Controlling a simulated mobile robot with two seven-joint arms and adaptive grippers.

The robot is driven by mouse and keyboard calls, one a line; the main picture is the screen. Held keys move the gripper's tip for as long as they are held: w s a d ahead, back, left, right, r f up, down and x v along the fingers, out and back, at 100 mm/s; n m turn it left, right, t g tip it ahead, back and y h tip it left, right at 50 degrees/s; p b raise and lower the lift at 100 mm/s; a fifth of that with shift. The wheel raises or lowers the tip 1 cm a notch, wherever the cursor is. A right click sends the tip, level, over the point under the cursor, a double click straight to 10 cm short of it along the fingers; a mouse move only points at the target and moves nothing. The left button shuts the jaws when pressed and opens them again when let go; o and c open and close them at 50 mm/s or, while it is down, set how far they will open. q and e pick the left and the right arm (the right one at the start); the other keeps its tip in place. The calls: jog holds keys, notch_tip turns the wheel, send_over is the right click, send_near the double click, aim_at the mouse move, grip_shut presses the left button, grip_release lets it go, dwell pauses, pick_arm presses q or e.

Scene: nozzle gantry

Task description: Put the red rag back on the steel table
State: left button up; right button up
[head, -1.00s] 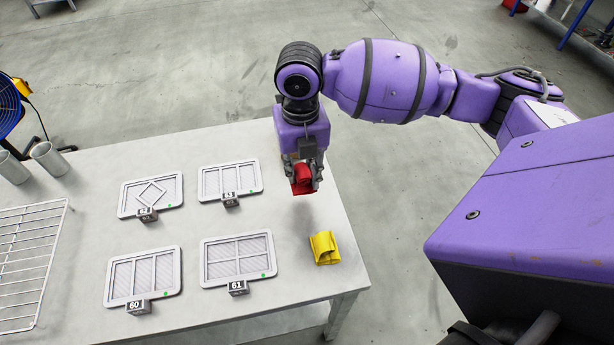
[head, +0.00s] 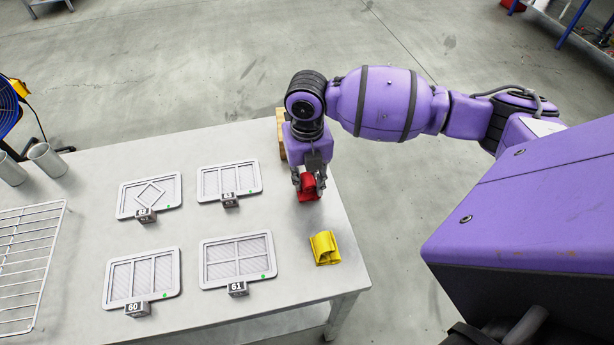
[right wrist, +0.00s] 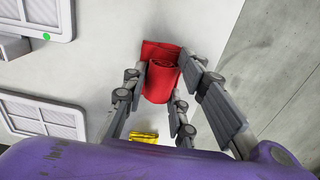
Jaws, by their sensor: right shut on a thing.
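The red rag (head: 307,188) is a folded bundle between the fingers of my right gripper (head: 309,182). It also shows in the right wrist view (right wrist: 161,75), held between the right gripper's fingers (right wrist: 166,82). My right gripper is shut on it, over the right part of the steel table (head: 270,140). The rag is low over the table top; I cannot tell whether it touches. My left gripper is not in view.
A yellow rag (head: 325,248) lies near the table's right edge, in front of the right gripper. Several framed filter panels (head: 236,260) with number blocks lie to the left. A wire rack (head: 25,260) is at far left, and a wooden item (head: 281,133) stands behind the gripper.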

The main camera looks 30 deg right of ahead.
aim_at(307, 178)
jog(key=o, duration=1.1)
jog(key=shift+o, duration=0.2)
notch_tip(307, 178, up, 12)
jog(key=shift+r, duration=0.15)
